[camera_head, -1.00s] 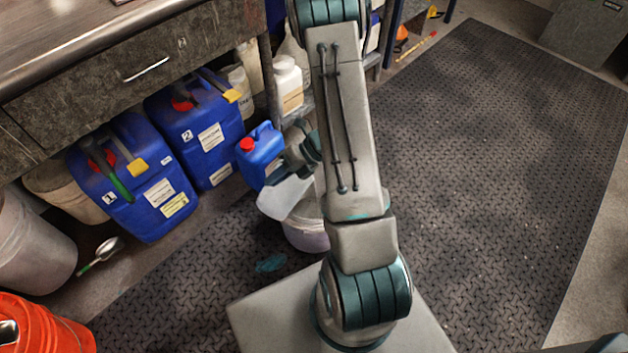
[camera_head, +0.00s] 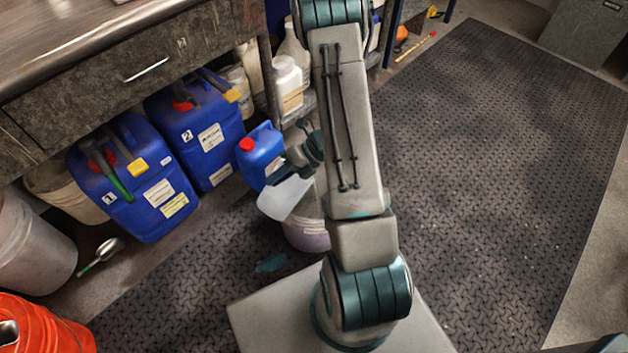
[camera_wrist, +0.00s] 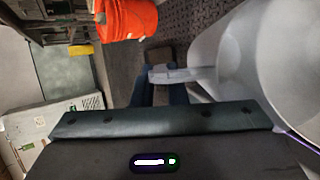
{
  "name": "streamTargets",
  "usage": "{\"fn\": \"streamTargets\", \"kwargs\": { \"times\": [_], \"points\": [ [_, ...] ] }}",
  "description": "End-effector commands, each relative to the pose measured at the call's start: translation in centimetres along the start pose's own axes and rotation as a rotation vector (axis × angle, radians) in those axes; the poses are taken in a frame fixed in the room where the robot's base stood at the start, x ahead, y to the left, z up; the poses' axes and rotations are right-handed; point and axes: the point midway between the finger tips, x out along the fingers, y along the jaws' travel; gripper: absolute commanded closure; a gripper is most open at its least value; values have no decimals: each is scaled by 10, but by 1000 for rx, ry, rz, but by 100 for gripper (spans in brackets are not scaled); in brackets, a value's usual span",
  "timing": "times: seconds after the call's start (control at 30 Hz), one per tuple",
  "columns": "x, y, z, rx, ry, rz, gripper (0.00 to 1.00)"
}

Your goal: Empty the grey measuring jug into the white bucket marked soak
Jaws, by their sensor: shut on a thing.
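The grey measuring jug (camera_head: 284,198) is a pale, translucent vessel left of my arm in the head view. It looks tilted, at the rim of a pale bucket (camera_head: 307,236). My gripper (camera_head: 290,170) is shut on the jug's handle (camera_wrist: 188,74). In the wrist view the jug (camera_wrist: 250,50) fills the right side, and my gripper (camera_wrist: 165,88) closes around the handle. My arm hides much of the bucket, and no soak marking shows. I cannot see what is in the jug or any stream from it.
Blue canisters (camera_head: 135,185) and a small blue jug with a red cap (camera_head: 262,155) stand by the bench at left. The dark mat (camera_head: 480,170) at right is clear.

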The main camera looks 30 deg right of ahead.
Motion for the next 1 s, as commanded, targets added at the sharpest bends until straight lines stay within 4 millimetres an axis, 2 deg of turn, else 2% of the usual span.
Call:
{"fn": "streamTargets", "kwargs": {
  "times": [1.0],
  "points": [
    [0, -3, 0, 11, 5, 36, 100]
  ]
}}
